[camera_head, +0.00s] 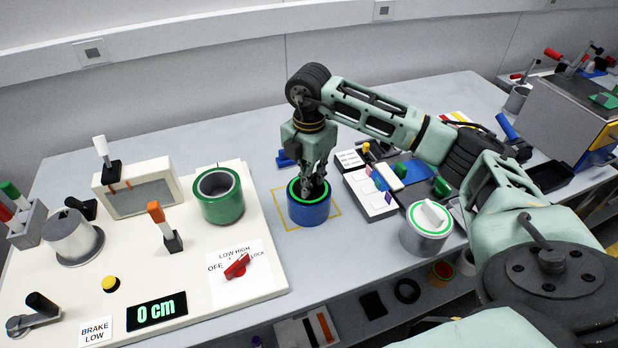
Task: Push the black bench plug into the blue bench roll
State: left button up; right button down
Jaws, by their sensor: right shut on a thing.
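The blue bench roll (309,213) stands upright on the table inside a yellow marked square. Its top has a bright green ring. My right gripper (313,188) points straight down over the roll, with its fingertips at the roll's top opening. It is shut on a dark thing there, which I take for the black bench plug; the fingers hide most of it. How deep the plug sits in the roll cannot be told. My left gripper is not in view.
Right of the blue roll are a white parts tray (372,203) and a grey can (424,241). A grey box (566,118) stands far right.

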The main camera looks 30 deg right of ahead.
jog(key=c, duration=1.8)
grip_release()
jog(key=shift+o, duration=0.2)
notch_tip(320, 180, up, 12)
